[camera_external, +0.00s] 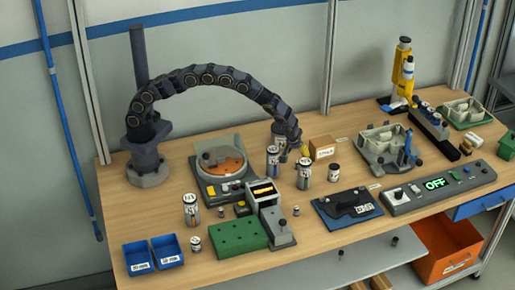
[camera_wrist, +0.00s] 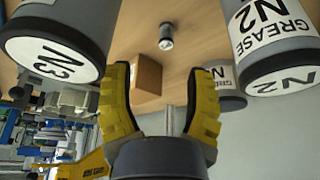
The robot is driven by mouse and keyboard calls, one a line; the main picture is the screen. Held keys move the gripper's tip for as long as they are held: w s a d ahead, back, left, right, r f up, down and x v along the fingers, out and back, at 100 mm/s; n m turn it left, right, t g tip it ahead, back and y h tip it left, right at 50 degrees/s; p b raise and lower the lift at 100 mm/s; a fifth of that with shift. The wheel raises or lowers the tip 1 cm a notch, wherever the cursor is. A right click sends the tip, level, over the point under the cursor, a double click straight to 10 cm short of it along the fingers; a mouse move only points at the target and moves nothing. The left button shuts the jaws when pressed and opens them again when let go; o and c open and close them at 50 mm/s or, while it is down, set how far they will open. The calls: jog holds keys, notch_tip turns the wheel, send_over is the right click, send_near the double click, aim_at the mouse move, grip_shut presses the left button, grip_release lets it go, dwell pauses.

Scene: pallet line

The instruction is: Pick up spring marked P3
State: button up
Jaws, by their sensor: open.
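I cannot make out a spring marked P3 in either view; small labels in the external view are too small to read. My gripper (camera_external: 304,151) is among the canisters in the middle of the bench. In the wrist view my gripper (camera_wrist: 162,72) has its yellow fingers spread, with no object held between them. A small dark-ended cylinder with a pale label (camera_wrist: 166,36) lies beyond the fingertips; its marking is unreadable. A canister marked N3 (camera_wrist: 58,40) is at the left, and a grease canister marked N2 (camera_wrist: 270,45) is at the right.
A cardboard box (camera_external: 322,148) stands beside my gripper. Canisters (camera_external: 272,160) and (camera_external: 304,174) stand close by, with a short jar (camera_external: 333,172) to the right. A round turntable device (camera_external: 222,162), green block (camera_external: 238,238) and blue bins (camera_external: 167,251) are left. Bare wood lies toward the front.

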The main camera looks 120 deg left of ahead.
aim_at(297, 162)
jog(key=x, duration=0.2)
jog(key=shift+a+f, duration=0.1)
jog(key=shift+f, duration=0.25)
jog(key=shift+s+x, duration=0.2)
jog(key=shift+x, duration=1.2)
jog(key=shift+s+x, duration=0.2)
jog(key=shift+x, duration=1.15)
grip_shut()
